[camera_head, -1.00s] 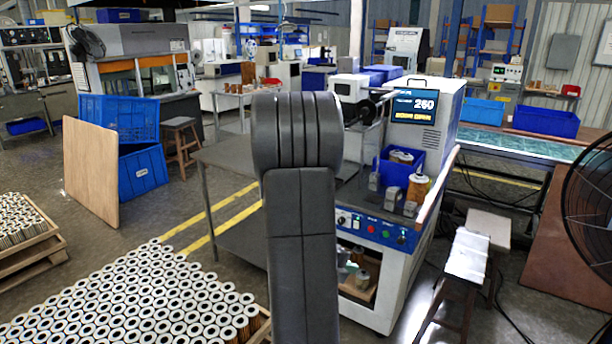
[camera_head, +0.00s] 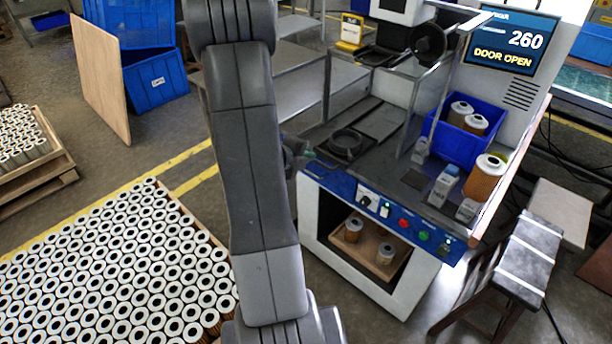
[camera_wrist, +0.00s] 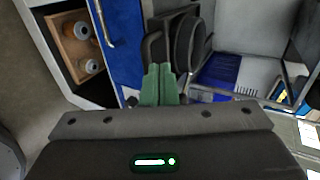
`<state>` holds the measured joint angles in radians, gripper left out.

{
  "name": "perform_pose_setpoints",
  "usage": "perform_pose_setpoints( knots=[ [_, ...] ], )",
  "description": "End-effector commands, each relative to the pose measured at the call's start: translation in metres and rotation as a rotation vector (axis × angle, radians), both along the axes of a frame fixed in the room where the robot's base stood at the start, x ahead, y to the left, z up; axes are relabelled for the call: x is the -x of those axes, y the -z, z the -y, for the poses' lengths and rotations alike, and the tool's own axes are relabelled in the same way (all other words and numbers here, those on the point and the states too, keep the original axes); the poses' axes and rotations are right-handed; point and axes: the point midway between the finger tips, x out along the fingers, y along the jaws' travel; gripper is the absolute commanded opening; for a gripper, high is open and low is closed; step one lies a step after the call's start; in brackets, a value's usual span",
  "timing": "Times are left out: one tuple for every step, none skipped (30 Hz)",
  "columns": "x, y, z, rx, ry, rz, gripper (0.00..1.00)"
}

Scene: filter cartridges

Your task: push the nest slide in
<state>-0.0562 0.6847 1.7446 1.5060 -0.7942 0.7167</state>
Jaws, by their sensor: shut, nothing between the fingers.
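The nest slide carries a dark round nest (camera_head: 347,142) on the machine's worktop, near the front edge above the blue panel. In the wrist view the round nest (camera_wrist: 188,42) lies just beyond my fingertips, with a dark loop-like part at its left. My gripper (camera_head: 308,156) is at the front left of the slide, partly hidden behind my arm. In the wrist view its green fingers (camera_wrist: 158,84) are together with nothing between them. They look close to the slide's front; I cannot tell whether they touch it.
The machine's screen (camera_head: 510,40) reads 260 and DOOR OPEN. A blue bin (camera_head: 463,140) with cartridges and an orange cartridge (camera_head: 486,178) stand right of the slide. A stool (camera_head: 530,255) is at the right. A cartridge-filled pallet (camera_head: 110,275) lies at the left.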

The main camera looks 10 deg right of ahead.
Motion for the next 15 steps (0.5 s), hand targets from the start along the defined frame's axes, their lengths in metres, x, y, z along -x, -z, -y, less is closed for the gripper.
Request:
perform_pose_setpoints(
  knots=[
    [-0.005, 0.005, 0.007, 0.0, 0.004, -0.002, 0.0],
    [-0.008, 0.007, 0.01, -0.001, 0.004, 0.0, 0.0],
    [-0.011, 0.011, 0.015, 0.0, 0.003, -0.002, 0.0],
    [-0.013, 0.013, 0.018, -0.001, 0.003, -0.002, 0.0],
    [-0.015, 0.015, 0.02, -0.001, 0.002, -0.001, 0.0],
    [-0.018, 0.017, 0.023, 0.0, 0.001, 0.0, 0.0],
    [-0.02, 0.018, 0.025, 0.0, 0.001, 0.0, 0.0],
    [-0.021, 0.02, 0.027, 0.001, 0.002, -0.001, 0.0],
    [-0.022, 0.021, 0.029, 0.0, 0.002, 0.0, 0.0],
    [-0.023, 0.022, 0.03, -0.001, 0.002, 0.001, 0.0],
    [-0.024, 0.022, 0.031, -0.001, 0.002, 0.001, 0.0],
    [-0.025, 0.023, 0.032, -0.001, 0.001, 0.001, 0.0],
    [-0.025, 0.023, 0.032, -0.001, 0.001, 0.001, 0.0],
    [-0.026, 0.024, 0.032, -0.001, 0.001, 0.001, 0.0],
    [-0.026, 0.024, 0.032, -0.001, 0.0, 0.001, 0.0]
  ],
)
